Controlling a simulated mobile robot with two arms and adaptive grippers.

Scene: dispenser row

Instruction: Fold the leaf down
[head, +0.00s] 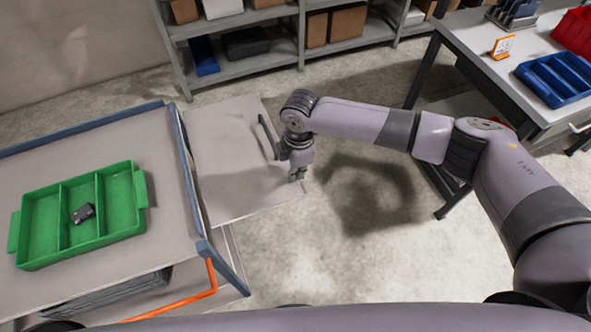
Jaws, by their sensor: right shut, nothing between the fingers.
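The leaf (228,172) is a flat grey panel on the right side of the cart (120,140). It looks raised, about level with the cart top. A dark bar handle (268,136) is on its outer edge. My right gripper (297,177) is shut and empty, pointing down at the leaf's outer edge, just right of the handle's near end. I cannot tell whether it touches the leaf. My left gripper is not in view.
A green divided tray (85,243) with a small dark object (83,213) sits on the cart. An orange bar (190,302) is at the cart's near corner. A shelf rack (290,65) stands behind. A workbench (490,65) with blue bins (560,78) is at right. Floor between is clear.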

